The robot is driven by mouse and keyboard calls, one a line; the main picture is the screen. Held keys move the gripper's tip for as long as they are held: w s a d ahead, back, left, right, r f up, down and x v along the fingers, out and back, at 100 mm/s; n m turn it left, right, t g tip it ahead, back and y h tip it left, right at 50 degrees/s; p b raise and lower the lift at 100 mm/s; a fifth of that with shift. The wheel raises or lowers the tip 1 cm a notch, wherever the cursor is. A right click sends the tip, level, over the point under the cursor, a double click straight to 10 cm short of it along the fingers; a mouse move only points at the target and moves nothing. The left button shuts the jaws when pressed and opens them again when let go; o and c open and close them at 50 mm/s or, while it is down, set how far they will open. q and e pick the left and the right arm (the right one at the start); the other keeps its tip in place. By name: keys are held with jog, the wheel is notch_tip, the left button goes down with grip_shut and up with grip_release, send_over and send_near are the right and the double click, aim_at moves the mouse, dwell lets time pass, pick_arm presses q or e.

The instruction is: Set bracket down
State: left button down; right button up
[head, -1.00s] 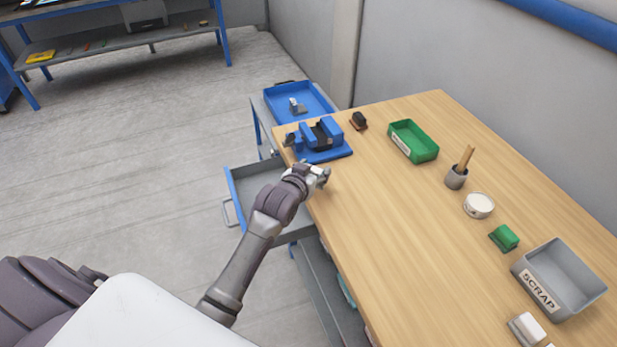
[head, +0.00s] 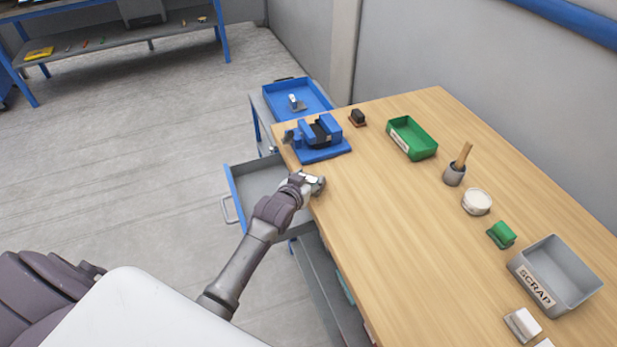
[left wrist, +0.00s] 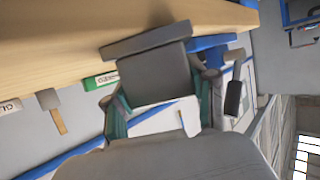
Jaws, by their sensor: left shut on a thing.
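My left gripper (head: 314,185) is over the near left edge of the wooden bench, close to the blue vise (head: 320,150). In the left wrist view, my left gripper (left wrist: 160,95) is shut on a grey angled bracket (left wrist: 152,72), with teal finger pads on both sides of it. The bracket's wide flange lies close to the bench top in that view; I cannot tell whether it touches. In the head view the gripper mostly hides the bracket. A similar small metal piece (head: 295,104) lies in the blue tray (head: 318,109) beyond the vise. My right gripper is not in view.
An open drawer (head: 257,182) sticks out below the bench's left edge. The bench middle (head: 390,220) is clear.

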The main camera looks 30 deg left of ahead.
pick_arm(q)
jog(key=shift+c, duration=1.7)
grip_release()
jog(key=shift+r, duration=0.15)
jog(key=shift+r+p, duration=0.3)
jog(key=shift+r, duration=0.05)
jog(key=b+v, duration=0.1)
jog(key=v, duration=1.1)
jog(key=shift+f, duration=0.2)
